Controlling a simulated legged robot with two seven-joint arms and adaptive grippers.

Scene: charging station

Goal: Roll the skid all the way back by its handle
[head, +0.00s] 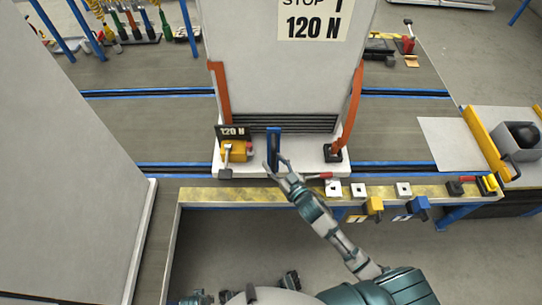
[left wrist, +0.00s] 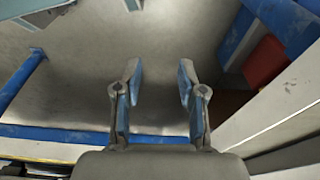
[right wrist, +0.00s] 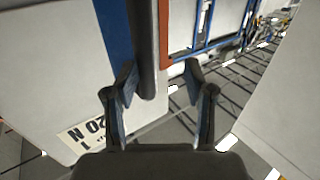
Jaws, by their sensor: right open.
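The skid looks like the white base (head: 293,164) under a tall white cabinet (head: 275,70) marked "STOP" and "120 N", standing across blue-edged rails. A blue upright handle (head: 273,147) stands at its front. My right gripper (head: 275,168) is open at the handle's lower end. In the right wrist view, a dark bar (right wrist: 147,50) beside a blue strip (right wrist: 115,30) reaches between the open fingers (right wrist: 159,78); I cannot tell if they touch it. My left gripper (left wrist: 158,82) is open and empty over the floor in the left wrist view; it is not clear in the head view.
A yellow box (head: 236,151) with a "120 N" sign sits left of the handle. A yellow-topped ledge (head: 240,195) runs in front, with small blocks and a red-handled tool. A large grey panel (head: 65,170) stands at left. Orange posts (head: 350,105) flank the cabinet.

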